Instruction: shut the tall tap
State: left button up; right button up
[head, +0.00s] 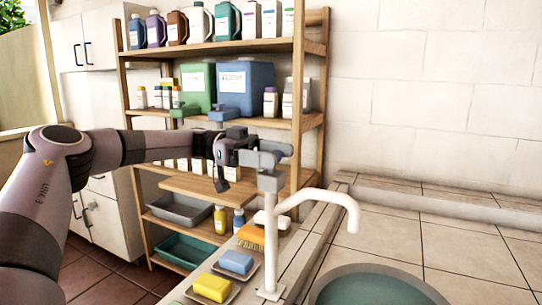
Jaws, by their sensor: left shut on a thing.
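No water shows below the spout's end. My left arm comes in from the left, and my left gripper (268,157) is at the top of the post, shut on the tap's handle. The fingers hide most of the handle, so its angle cannot be told. My right gripper is not in view.
A wooden shelf (220,122) with bottles and canisters stands behind my arm. The tiled counter (460,245) at right is clear.

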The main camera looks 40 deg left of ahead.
pick_arm(q)
jog(key=o, duration=1)
jog(key=shift+d, duration=0.1)
jog(key=shift+b+v, duration=0.4)
jog(key=shift+v, duration=3.2)
